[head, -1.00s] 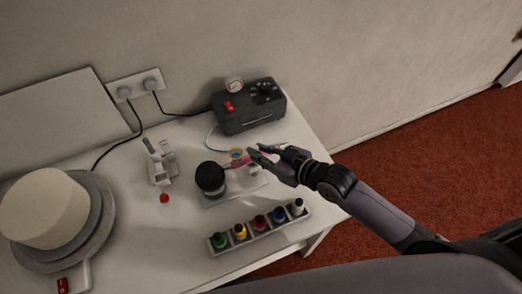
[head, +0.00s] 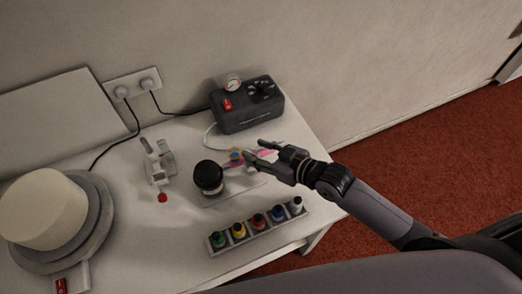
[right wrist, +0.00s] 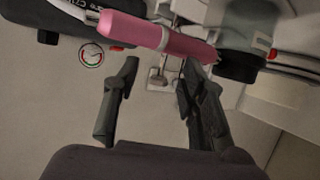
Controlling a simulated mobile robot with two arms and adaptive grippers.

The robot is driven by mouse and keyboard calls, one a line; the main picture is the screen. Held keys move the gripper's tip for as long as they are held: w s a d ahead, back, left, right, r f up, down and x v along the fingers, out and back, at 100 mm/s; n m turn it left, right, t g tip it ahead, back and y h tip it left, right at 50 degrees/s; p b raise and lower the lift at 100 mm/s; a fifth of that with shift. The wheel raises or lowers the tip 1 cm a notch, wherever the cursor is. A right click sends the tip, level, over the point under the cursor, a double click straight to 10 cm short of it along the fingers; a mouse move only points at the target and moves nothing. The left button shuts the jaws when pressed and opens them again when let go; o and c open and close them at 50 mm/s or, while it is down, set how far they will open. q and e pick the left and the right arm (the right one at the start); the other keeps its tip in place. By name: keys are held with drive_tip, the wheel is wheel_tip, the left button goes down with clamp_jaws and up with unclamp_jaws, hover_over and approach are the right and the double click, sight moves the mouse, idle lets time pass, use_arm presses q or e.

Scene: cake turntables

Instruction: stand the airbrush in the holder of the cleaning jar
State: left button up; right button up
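The pink airbrush (right wrist: 150,36) lies across the space just past the fingertips of my right gripper (right wrist: 160,68) in the right wrist view. The fingers are spread and the airbrush is not between them. In the head view the right gripper (head: 254,150) partly hides the pink airbrush (head: 267,152). The cleaning jar (head: 209,178), with a black lid, stands just left of the airbrush's pink front part. The jar also shows dark in the right wrist view (right wrist: 243,62). I cannot tell whether the airbrush sits in the holder. My left gripper is not in view.
A black compressor (head: 247,106) with a gauge stands behind. A rack (head: 260,228) of several paint bottles is in front of the jar. A white stand (head: 158,163) is left of the jar, and a cake (head: 42,210) on a turntable (head: 105,230) is at far left.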

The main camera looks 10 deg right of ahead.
drive_tip(key=v, duration=1.2)
